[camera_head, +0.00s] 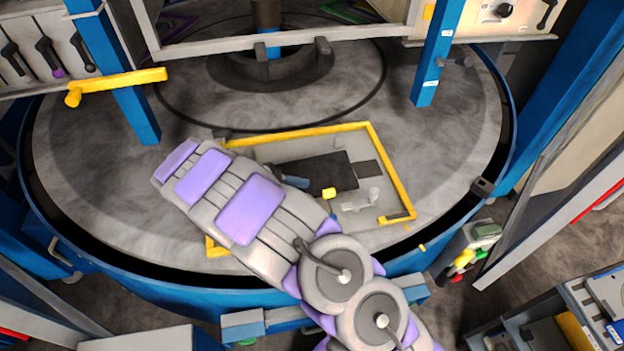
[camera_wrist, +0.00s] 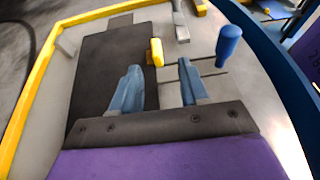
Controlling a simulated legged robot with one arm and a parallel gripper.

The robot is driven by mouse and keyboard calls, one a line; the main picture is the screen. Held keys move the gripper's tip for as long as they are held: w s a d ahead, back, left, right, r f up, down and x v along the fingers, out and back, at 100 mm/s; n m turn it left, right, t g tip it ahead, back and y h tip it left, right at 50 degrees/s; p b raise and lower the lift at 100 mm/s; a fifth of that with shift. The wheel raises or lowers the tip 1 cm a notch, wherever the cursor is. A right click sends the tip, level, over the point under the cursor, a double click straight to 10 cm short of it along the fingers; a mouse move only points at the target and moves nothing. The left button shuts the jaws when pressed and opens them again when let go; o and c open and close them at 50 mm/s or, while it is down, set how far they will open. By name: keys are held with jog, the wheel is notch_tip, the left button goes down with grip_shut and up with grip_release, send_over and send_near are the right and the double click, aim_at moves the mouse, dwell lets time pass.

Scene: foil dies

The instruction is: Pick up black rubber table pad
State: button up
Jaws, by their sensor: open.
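The black rubber table pad (camera_head: 322,172) lies flat on the grey surface inside a yellow-edged frame. In the wrist view the pad (camera_wrist: 104,65) is a large dark rectangle left of centre, reaching under my left finger. My gripper (camera_wrist: 158,84) is open, with two blue fingers apart and nothing clearly held between them. The left finger overlaps the pad's right part in the picture, and the right finger is over the lighter surface. In the head view my gripper (camera_head: 294,182) shows as a small blue tip at the pad's left end. Whether it touches the pad is unclear.
A small yellow block (camera_head: 329,193) sits by the pad's near edge. A light grey part (camera_head: 361,201) lies to its right. A smaller dark square (camera_head: 369,169) adjoins the pad's right end. A blue handle (camera_wrist: 228,45) stands right of my fingers. The yellow border (camera_head: 390,172) surrounds the area.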

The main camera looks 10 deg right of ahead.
aim_at(323, 191)
jog(key=shift+x, duration=1)
jog(key=x, duration=0.1)
jog(key=b+x, duration=0.1)
jog(key=x, duration=0.2)
jog(key=shift+w+d+f+b, duration=0.15)
jog(key=shift+w+f+b, duration=0.05)
jog(key=shift+w+b, duration=0.1)
grip_shut()
